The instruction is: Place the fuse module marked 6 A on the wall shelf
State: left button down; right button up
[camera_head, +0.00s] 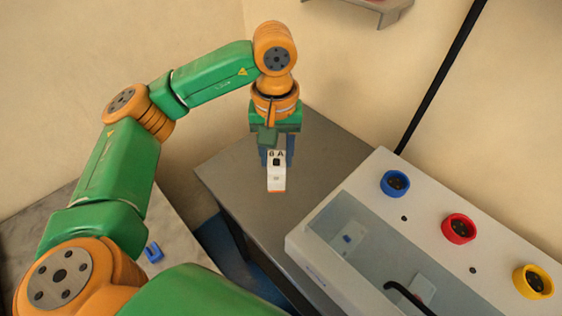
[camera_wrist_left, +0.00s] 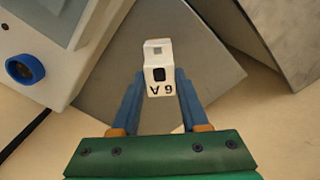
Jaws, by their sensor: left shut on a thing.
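The white fuse module (camera_head: 277,178) is held upright in my left gripper (camera_head: 276,157), above the grey tabletop. Its dark marking looks like 6 A. In the left wrist view the module (camera_wrist_left: 158,68) sits between the two blue fingers of the left gripper (camera_wrist_left: 161,80), with the 6 A marking upside down. The gripper is shut on it. The wall shelf (camera_head: 368,8) shows only in part at the top edge of the head view, with something reddish on it. My right gripper is not in view.
A white machine (camera_head: 325,262) with blue (camera_head: 395,183), red (camera_head: 459,228) and yellow (camera_head: 533,281) rings and a clear window stands at the right. The grey tabletop (camera_head: 225,172) lies below the module. A small blue object (camera_head: 153,252) lies on another surface at left.

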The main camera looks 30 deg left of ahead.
pick_arm(q)
jog(key=w+a+f+n+b, duration=0.2)
jog(key=w+a+n, duration=0.35)
jog(key=n, duration=0.35)
jog(key=f, duration=0.2)
jog(key=f+p, duration=0.1)
jog(key=f, duration=0.2)
jog(key=f+p, duration=0.1)
jog(key=f, duration=0.2)
jog(key=shift+d+f, duration=0.25)
jog(key=shift+d, duration=0.1)
jog(key=shift+f, duration=0.45)
jog(key=shift+c, duration=2.1)
grip_release()
